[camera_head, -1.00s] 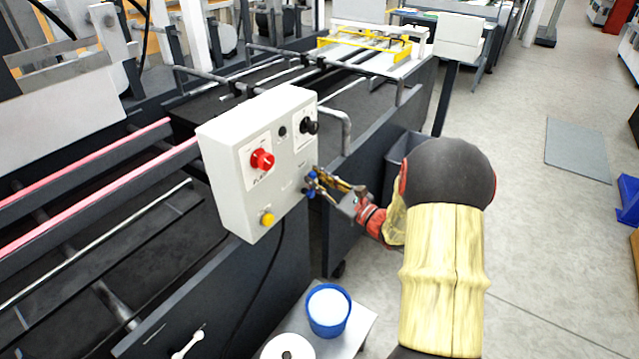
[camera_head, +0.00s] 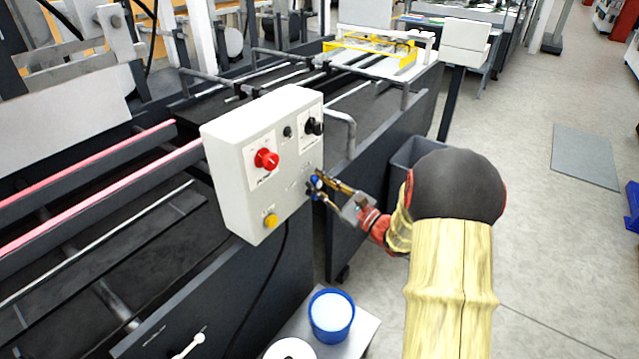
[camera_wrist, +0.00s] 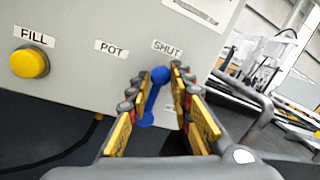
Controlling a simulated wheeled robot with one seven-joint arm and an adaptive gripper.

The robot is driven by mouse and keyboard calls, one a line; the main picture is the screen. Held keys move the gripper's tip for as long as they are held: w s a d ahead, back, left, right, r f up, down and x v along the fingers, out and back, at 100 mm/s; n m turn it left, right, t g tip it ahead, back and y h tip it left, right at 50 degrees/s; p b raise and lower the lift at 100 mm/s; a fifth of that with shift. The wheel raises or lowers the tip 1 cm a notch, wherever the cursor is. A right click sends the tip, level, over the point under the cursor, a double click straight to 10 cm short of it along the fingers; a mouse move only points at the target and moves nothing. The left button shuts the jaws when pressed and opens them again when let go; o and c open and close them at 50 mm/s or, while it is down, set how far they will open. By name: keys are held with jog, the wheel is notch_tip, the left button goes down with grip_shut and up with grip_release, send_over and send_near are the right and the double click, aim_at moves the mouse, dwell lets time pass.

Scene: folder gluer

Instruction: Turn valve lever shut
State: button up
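The valve lever (camera_wrist: 152,97) is a blue handle with a round knob, low on the front of the white control box (camera_head: 222,183). In the wrist view its knob end points up towards the SHUT label (camera_wrist: 167,48), with the other end lower and slightly left. The POT label (camera_wrist: 119,48) is further left. My gripper (camera_wrist: 161,73) has its yellow fingers on either side of the knob. A narrow gap seems to remain, but contact is unclear. In the head view the lever (camera_head: 315,187) is partly hidden by my gripper (camera_head: 327,188).
The box also carries a red knob (camera_head: 266,159), a black knob (camera_head: 315,126) and a yellow FILL button (camera_head: 270,221). A blue tub (camera_head: 331,316) stands on a small table below. A bent grey rail (camera_head: 345,130) is just right of the box. Open floor lies to the right.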

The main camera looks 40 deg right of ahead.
jog(key=o, duration=0.4)
jog(key=shift+r, duration=0.1)
jog(key=v, duration=1.2)
dwell(0.4)
